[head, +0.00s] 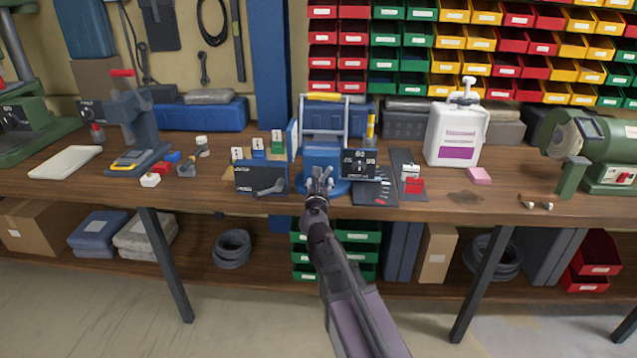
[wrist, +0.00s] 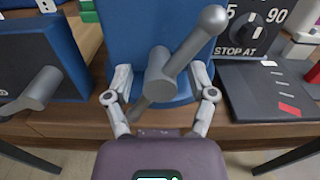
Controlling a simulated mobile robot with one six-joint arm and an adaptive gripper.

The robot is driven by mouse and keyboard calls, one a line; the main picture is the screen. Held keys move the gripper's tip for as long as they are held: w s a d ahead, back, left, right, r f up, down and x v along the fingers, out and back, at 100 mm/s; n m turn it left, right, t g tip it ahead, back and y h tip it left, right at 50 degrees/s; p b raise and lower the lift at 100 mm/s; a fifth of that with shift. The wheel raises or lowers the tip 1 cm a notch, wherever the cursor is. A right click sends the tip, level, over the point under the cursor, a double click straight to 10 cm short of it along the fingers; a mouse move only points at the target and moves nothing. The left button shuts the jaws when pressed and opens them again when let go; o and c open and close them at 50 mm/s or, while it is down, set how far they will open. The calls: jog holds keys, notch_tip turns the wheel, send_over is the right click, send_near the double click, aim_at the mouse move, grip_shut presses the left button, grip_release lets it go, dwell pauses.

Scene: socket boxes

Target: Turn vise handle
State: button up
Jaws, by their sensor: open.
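The blue vise (head: 321,158) stands at the front edge of the workbench, and its blue body fills the top middle of the wrist view (wrist: 135,25). The vise handle (wrist: 196,44) is a grey bar with a rounded knob, running slantwise through a round grey hub (wrist: 161,76). My gripper (head: 320,177) is in front of the vise. In the wrist view my gripper (wrist: 161,80) is open, with one finger on each side of the hub. I cannot tell whether either finger touches it.
A dark box with a grey lever (head: 262,178) stands close at left. A black dial panel (head: 360,164) and a dark flat plate (head: 375,191) are close at right. The bench edge (head: 420,214) lies under my gripper. A white container (head: 457,135) stands farther right.

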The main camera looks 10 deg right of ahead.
grip_shut()
jog(key=shift+m, duration=0.3)
